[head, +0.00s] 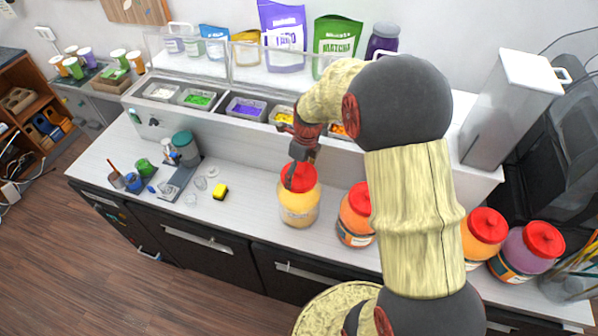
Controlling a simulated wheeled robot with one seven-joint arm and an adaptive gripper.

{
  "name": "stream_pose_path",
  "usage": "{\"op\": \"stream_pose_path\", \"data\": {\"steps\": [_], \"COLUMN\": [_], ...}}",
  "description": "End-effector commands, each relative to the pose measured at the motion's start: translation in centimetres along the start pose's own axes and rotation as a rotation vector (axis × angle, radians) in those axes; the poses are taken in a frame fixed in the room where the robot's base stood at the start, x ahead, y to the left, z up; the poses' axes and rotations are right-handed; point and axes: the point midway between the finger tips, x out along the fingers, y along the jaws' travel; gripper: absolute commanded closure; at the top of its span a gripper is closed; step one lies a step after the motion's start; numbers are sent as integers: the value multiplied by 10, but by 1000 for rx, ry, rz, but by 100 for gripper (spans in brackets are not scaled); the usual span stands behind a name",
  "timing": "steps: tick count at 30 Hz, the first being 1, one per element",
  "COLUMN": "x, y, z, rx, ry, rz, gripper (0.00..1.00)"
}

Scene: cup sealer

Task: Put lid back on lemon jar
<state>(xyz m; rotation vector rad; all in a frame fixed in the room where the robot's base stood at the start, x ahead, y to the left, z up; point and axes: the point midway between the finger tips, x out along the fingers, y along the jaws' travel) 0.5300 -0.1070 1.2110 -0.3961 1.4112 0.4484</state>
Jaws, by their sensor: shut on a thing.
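A jar with pale yellow contents (299,207), which looks like the lemon jar, stands upright on the white counter. A red lid (306,179) is at its mouth; I cannot tell whether it is seated or just above the rim. My gripper (291,182) reaches down from above and is shut on the red lid. My gripper's fingers hide part of the lid. My arm comes in from the right and covers part of the counter.
Orange jar (355,218) with a red lid stands close on the right. More red-lidded jars, including a purple one (527,252), stand farther right. Topping bins (246,107) line the raised shelf behind.

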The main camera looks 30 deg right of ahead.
Motion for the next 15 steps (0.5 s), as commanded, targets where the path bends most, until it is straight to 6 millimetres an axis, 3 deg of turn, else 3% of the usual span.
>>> {"op": "stream_pose_path", "data": {"steps": [14, 15], "x": [0, 0], "y": [0, 0], "z": [0, 0], "rx": [0, 0], "ry": [0, 0], "rz": [0, 0], "gripper": [35, 9]}}
